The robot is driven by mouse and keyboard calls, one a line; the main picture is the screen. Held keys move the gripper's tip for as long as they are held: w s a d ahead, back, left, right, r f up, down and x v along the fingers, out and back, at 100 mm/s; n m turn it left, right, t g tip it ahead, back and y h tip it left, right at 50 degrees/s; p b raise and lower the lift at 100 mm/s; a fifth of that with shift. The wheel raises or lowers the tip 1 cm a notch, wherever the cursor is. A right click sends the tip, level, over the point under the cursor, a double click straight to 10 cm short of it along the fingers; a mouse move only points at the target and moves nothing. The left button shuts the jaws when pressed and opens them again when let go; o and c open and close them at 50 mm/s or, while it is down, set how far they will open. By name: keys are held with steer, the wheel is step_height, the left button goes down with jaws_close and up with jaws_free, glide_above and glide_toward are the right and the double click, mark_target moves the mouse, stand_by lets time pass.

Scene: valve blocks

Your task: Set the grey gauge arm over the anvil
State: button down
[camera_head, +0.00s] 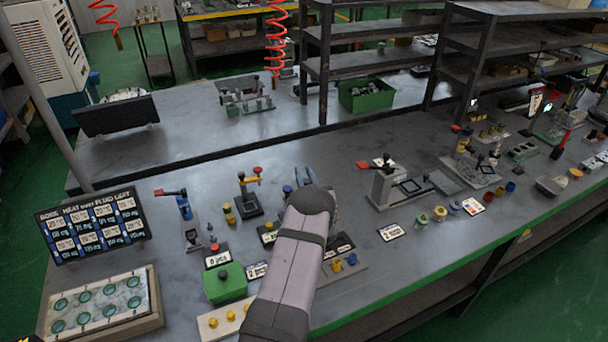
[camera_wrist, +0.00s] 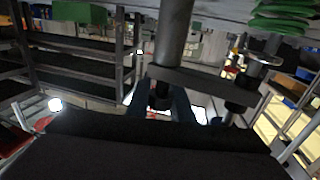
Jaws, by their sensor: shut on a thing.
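My gripper (camera_wrist: 163,108) shows in the wrist view, its two dark bluish fingers on either side of the dark end below a thick grey post. The grey gauge arm (camera_wrist: 208,87) is a flat bar running across from this post to a second, darker upright on the right. The gripper is shut on the grey gauge arm near the post. In the head view my arm's rounded end covers most of this spot, and only bluish finger-like parts (camera_head: 304,176) show beyond it. I cannot make out the anvil in either view, nor whether the gauge arm is above it.
A yellow-armed stand (camera_head: 250,195) and a blue stand with a red lever (camera_head: 183,206) stand left of my arm. A green box (camera_head: 225,284) is near the front. A grey fixture with a red lever (camera_head: 382,180) stands right. The bench between has some clear room.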

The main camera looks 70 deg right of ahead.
steer(key=shift+f+n+t+b, duration=0.15)
steer(key=shift+n+t+b, duration=0.2)
steer(key=shift+b, duration=0.3)
steer(key=shift+t+y+b, duration=0.25)
steer(key=shift+y+b, duration=0.15)
steer(key=b, duration=0.1)
steer(key=n+t+y+b, duration=0.2)
steer(key=shift+w+a+f, duration=0.15)
steer(key=shift+w+a, duration=0.1)
steer(key=shift+w, duration=0.05)
steer(key=y+b, duration=0.1)
steer(key=n+t+y+b, duration=0.2)
steer(key=shift+w+a+n+b, duration=0.25)
steer(key=shift+a+b, duration=0.1)
steer(key=shift+b, duration=0.05)
steer(key=shift+w+a+r+n+t+y+b, duration=0.15)
steer(key=shift+r+n+t+y+b, duration=0.15)
steer(key=shift+t+y+b, duration=0.15)
steer(key=c, duration=1.6)
jaws_free()
steer(key=shift+o, duration=0.2)
